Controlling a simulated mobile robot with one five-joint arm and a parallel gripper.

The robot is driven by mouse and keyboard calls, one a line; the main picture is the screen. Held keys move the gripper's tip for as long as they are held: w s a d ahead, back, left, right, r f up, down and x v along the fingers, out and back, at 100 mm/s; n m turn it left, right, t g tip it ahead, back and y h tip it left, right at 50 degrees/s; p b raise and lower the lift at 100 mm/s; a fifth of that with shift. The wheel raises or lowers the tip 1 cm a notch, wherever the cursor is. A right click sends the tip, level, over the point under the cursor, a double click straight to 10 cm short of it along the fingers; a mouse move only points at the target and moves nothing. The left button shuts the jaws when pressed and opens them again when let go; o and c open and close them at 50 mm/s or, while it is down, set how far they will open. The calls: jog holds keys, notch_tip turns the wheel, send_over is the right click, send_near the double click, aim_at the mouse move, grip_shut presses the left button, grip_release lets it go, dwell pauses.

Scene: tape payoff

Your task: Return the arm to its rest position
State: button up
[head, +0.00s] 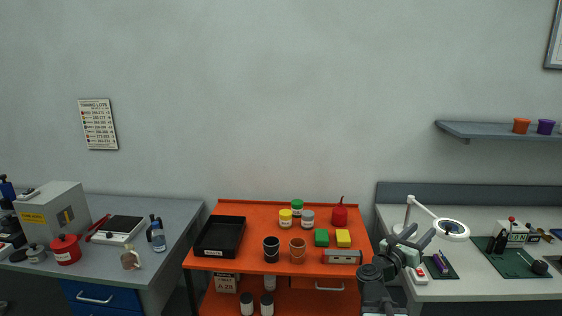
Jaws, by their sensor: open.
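My gripper (420,239) shows in the head view at the lower right, with its two dark fingers spread apart and nothing between them. It is raised in front of the gap between the orange bench (265,215) and the white-topped bench on the right. In the picture its fingers overlap the edge of the right bench and lie near the base of the white ring lamp (455,229). I cannot tell how far it is from them. My dark arm rises from the bottom edge below it.
A grey bench (185,215) with a boxy machine stands at left. A wall shelf (480,130) is at upper right. The space above the benches is clear.

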jog(key=w+a+f+n+t+y, duration=0.1)
jog(key=w+a+n+t+y, duration=0.4)
jog(key=a+n, duration=0.4)
jog(key=w+a+n+t+y, duration=0.2)
jog(key=w+a+n+y, duration=0.3)
jog(key=a+n+y, duration=0.3)
jog(key=s+a+f+n+g+y, duration=0.2)
jog(key=a+f+n+g+y, duration=0.35)
jog(key=a+f+n, duration=0.6)
jog(key=s+a+f+n+g, duration=0.1)
jog(key=s+f+n+g, duration=0.55)
jog(key=f+n, duration=0.3)
jog(key=s+d+f+n+g+h, duration=0.1)
jog(key=s+d+f+n+g, duration=0.1)
jog(key=s, duration=0.5)
jog(key=s+d+f+n+g+h, duration=0.1)
jog(key=s+d+f+n+g, duration=0.1)
jog(key=s, duration=0.6)
jog(key=f+n+g, duration=0.1)
jog(key=n+g, duration=0.1)
jog(key=g, duration=0.1)
jog(key=shift+s+d+f, duration=0.15)
jog(key=shift+d+f, duration=0.15)
jog(key=shift+d, duration=0.1)
